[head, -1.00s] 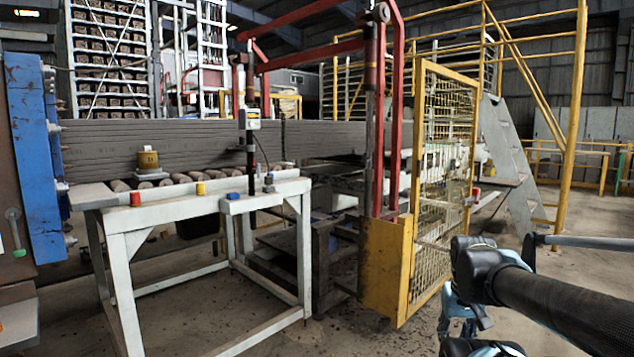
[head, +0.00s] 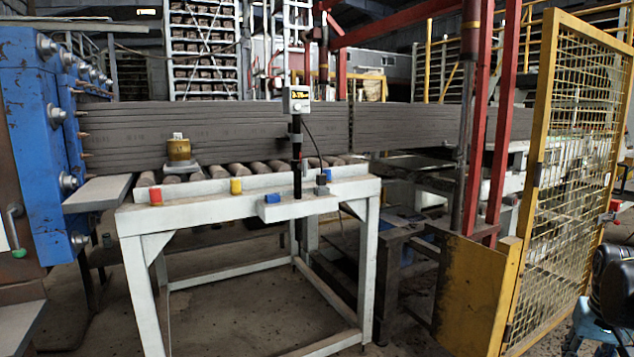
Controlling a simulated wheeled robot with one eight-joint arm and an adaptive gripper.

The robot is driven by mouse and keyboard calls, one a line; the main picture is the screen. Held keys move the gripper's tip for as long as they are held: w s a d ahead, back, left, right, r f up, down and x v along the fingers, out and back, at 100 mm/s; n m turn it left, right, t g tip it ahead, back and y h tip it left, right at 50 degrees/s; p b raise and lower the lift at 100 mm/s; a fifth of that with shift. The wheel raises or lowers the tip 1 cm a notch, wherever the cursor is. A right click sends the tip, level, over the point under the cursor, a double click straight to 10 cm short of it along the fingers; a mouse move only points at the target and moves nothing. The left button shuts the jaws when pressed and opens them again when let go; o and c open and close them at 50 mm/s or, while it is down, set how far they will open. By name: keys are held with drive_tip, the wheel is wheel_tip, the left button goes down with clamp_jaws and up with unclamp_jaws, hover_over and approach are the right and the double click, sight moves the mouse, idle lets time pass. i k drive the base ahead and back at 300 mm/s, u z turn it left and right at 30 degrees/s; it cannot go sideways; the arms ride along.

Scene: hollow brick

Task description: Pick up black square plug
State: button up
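A small dark grey block (head: 321,187), which looks like the square plug, sits on the near edge of the white roller table. A thin black cable (head: 314,150) curves down toward it from a small display unit (head: 297,100) on a black upright post (head: 297,165). The block is too small to make out its details. Only dark parts of my arm show at the right edge, well away from the table. My gripper itself does not show.
A blue machine (head: 40,130) stands left. A yellow mesh gate (head: 570,150) stands between the table and my arm's side.

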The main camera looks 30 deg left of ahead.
sight(321, 178)
drive_tip(key=u, duration=0.65)
drive_tip(key=i, duration=1)
drive_tip(key=u, duration=0.8)
